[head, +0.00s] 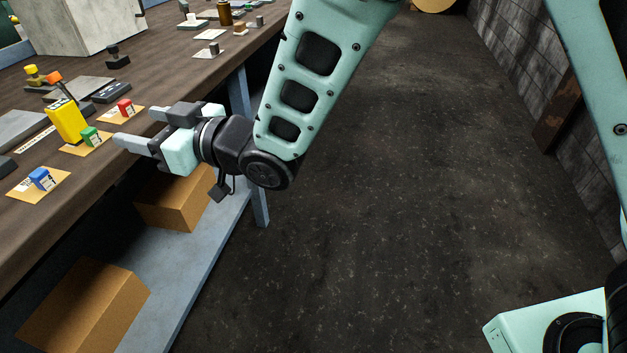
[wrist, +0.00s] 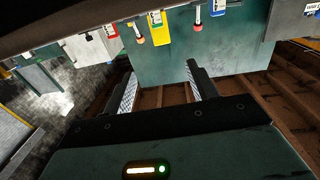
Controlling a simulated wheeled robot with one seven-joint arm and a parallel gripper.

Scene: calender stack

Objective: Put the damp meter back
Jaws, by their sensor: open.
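A yellow upright block-like device (head: 66,120), probably the damp meter, stands on the bench near its front edge, beside a small green block (head: 90,137). The wrist view shows nothing between the fingers (wrist: 161,75).
A red block (head: 124,107) and a blue block (head: 41,179) sit on tan cards along the bench (head: 170,62). An orange-topped tool (head: 54,77) and dark blocks stand behind. Cardboard boxes (head: 85,308) lie on the lower shelf. The floor to the right is clear.

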